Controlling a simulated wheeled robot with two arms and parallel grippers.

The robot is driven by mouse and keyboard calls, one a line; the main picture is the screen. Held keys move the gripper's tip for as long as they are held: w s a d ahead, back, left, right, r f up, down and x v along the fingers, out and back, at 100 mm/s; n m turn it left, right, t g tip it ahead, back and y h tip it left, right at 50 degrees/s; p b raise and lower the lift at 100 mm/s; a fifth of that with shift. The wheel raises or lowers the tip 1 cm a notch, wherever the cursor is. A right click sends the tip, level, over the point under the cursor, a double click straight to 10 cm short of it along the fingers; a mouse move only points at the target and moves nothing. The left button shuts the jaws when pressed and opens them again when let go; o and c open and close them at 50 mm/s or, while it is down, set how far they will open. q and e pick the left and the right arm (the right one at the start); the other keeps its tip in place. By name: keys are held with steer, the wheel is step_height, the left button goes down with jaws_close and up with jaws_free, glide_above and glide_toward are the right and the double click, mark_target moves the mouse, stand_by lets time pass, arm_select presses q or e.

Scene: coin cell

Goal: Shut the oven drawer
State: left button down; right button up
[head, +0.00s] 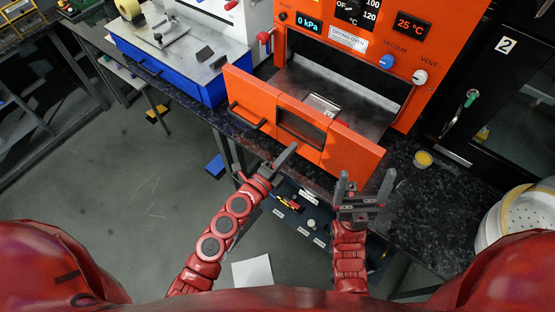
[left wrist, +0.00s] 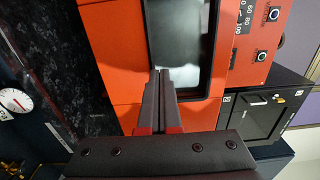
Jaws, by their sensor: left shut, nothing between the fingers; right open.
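The orange drying oven (head: 350,40) stands at the back. Its drawer is pulled out, with the orange drawer front (head: 350,150) standing apart from the oven body and a grey metal interior showing behind it. The front has a dark window and a black handle (head: 247,117) at its left. My left gripper (head: 291,147) is shut and empty, its tips at the lower edge of the drawer front near the window. In the left wrist view its fingers (left wrist: 163,72) point at the orange front (left wrist: 122,50) beside the window; contact cannot be told. My right gripper (head: 362,187) is open and empty, below the front's right part.
A small metal piece (head: 322,104) sits inside the drawer. A blue-sided unit (head: 170,75) stands left of the oven, and a black cabinet (head: 500,80) stands right. A small yellow-topped dish (head: 423,159) and white containers (head: 525,215) are on the dark speckled counter (head: 430,200).

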arm_select(q)
steer(key=shift+x, duration=1.4)
